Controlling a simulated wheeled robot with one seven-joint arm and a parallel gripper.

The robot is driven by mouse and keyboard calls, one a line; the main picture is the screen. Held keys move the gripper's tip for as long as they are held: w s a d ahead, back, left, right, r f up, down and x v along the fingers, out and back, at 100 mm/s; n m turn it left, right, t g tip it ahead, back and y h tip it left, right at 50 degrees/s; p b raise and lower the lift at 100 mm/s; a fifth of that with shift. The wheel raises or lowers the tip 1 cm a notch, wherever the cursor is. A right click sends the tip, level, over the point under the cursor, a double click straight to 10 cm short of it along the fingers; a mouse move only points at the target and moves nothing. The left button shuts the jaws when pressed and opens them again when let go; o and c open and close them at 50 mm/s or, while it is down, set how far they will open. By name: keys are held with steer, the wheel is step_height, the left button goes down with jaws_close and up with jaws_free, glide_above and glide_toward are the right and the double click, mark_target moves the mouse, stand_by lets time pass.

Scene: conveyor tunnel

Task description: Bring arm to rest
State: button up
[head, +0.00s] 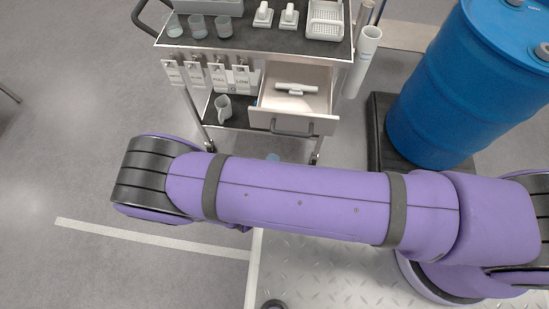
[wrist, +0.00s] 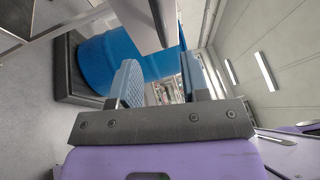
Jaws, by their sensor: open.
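My purple arm stretches across the lower middle of the head view, from the right edge to a black-banded joint at the left. My gripper (wrist: 160,80) shows in the wrist view with its two fingers apart and nothing held between them. The left finger has a blue ribbed pad; the right one is seen edge-on. In the head view the gripper is mostly or wholly hidden by the arm; a small blue patch above the arm is too small to identify.
A trolley (head: 262,40) stands beyond the arm, its drawer (head: 300,120) open with a white object (head: 296,89) inside. A jug (head: 223,108) sits on its lower shelf. A blue drum (head: 440,95), also in the wrist view (wrist: 100,58), stands right on a black pallet (head: 378,150).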

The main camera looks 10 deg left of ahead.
stand_by(0.4)
steer(key=w+d+r+m+g+h, duration=0.1)
steer(key=w+r+m+g+h, duration=0.3)
steer(key=r+m, duration=0.35)
steer(key=w+d+r+m+g+h, duration=0.2)
steer(key=w+r+m+g, duration=0.3)
steer(key=r, duration=0.4)
steer(key=w+d+r+m+g+y, duration=0.2)
steer(key=d+r+m+g, duration=0.2)
steer(key=d+r+m, duration=0.4)
steer(key=w+d+r+m+g+y, duration=0.25)
steer(key=r+m+g, duration=0.3)
steer(key=r, duration=0.55)
steer(key=s+d+r+m+y, duration=0.3)
steer(key=d+r+m, duration=0.2)
steer(key=d+r, duration=0.15)
steer(key=s+d+r+m+y, duration=0.3)
steer(key=d+r+m, duration=0.3)
steer(key=d, duration=0.1)
steer(key=s+d+r+m+t+y, duration=0.4)
steer(key=s+d+r+m, duration=0.3)
steer(key=s+r+m, duration=0.2)
steer(key=shift+s+d+m+t, duration=0.3)
steer(key=shift+s+m+t, duration=0.55)
steer(key=shift+s+m, duration=0.35)
